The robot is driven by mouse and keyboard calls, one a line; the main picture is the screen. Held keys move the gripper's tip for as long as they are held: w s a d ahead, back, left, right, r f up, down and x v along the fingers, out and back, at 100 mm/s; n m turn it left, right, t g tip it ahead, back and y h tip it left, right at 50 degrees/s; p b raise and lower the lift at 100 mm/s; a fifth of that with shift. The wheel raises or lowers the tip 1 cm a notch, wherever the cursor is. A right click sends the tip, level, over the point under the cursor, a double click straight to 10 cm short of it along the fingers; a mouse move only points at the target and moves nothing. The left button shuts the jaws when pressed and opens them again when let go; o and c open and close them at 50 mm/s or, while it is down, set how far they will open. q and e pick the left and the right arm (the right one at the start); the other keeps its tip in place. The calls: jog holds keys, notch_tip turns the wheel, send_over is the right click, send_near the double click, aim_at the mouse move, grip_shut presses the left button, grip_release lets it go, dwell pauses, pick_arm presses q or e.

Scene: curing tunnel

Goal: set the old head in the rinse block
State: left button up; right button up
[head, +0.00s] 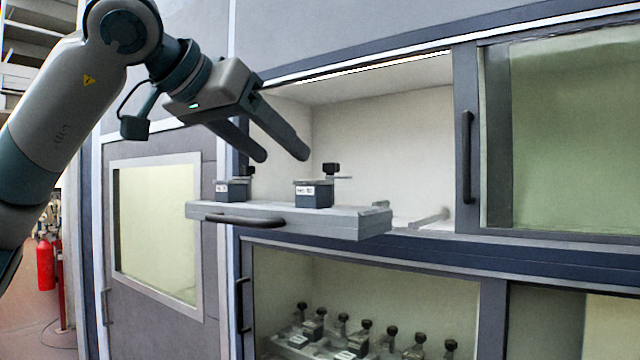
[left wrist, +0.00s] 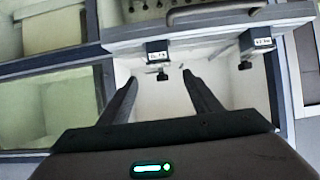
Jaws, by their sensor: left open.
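My left gripper (head: 282,156) is open and empty, its two fingers hanging just above the pulled-out grey drawer (head: 290,222). Two small dark blocks stand upright on that drawer, each with a black knob and a white label: a left block (head: 233,190) and a right block (head: 313,195). The labels are too small to read, so I cannot tell which is the old head or which is the rinse block. In the left wrist view, one labelled block (left wrist: 157,47) lies in line with the gap between the fingers (left wrist: 159,82); another (left wrist: 257,42) is off to the right. My right gripper is not in view.
The drawer handle (head: 244,219) is on its front. The upper opening behind it is pale and mostly empty. A lower compartment behind glass holds several knobbed pieces (head: 365,328). A sliding glass door (head: 575,135) covers the right side. A red extinguisher (head: 46,264) stands far left.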

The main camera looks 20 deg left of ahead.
aim_at(309, 194)
pick_arm(q)
jog(key=b+x, duration=0.1)
jog(key=x, duration=0.7)
jog(key=shift+w+f, duration=0.1)
jog(key=shift+w, duration=0.05)
jog(key=shift+w+d+f, duration=0.2)
jog(key=shift+w+f, duration=0.15)
jog(key=shift+w, duration=0.15)
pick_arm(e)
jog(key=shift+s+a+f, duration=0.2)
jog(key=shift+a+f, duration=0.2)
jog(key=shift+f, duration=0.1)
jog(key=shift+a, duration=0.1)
